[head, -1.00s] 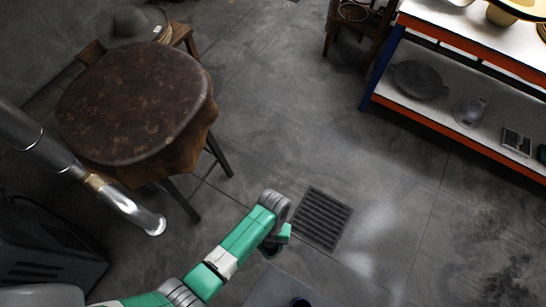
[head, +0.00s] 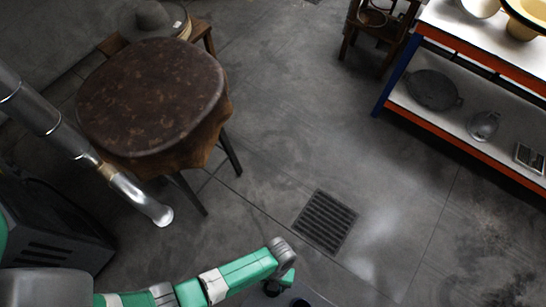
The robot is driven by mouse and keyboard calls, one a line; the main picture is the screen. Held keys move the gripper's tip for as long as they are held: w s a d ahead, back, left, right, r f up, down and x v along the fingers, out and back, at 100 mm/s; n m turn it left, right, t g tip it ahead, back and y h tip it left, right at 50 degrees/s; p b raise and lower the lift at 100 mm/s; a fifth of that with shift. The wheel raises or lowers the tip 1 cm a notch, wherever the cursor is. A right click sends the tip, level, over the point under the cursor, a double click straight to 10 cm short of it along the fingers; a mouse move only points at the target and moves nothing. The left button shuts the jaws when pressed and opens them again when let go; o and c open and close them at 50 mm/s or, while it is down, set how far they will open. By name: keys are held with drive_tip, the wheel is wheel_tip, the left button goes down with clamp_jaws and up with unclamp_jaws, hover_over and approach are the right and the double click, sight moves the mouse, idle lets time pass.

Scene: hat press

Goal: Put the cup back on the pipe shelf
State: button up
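No cup can be made out in the head view. No shelf that is clearly the pipe shelf shows either; a rack with orange beams and blue posts (head: 470,60) stands at the upper right. My arm, green and grey, reaches in from the bottom left. My gripper (head: 274,288) is at the arm's end near the bottom edge, partly hidden by the wrist. Its fingers are too small and covered to show whether they are open or hold anything.
A round table with a brown leather cover (head: 150,95) stands at the upper left. A silver pipe (head: 140,200) slants at the left. A floor grate (head: 325,220) lies in open floor. A wooden stand (head: 375,25) is at the top.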

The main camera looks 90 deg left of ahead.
drive_tip(key=shift+f, duration=0.1)
drive_tip(key=o, duration=0.8)
drive_tip(key=shift+f, duration=0.1)
drive_tip(key=shift+c, duration=0.2)
drive_tip(key=o, duration=0.4)
drive_tip(key=shift+o, duration=0.2)
drive_tip(key=shift+r, duration=0.3)
drive_tip(key=p+v, duration=0.2)
drive_tip(key=v, duration=1)
drive_tip(key=shift+f, duration=0.1)
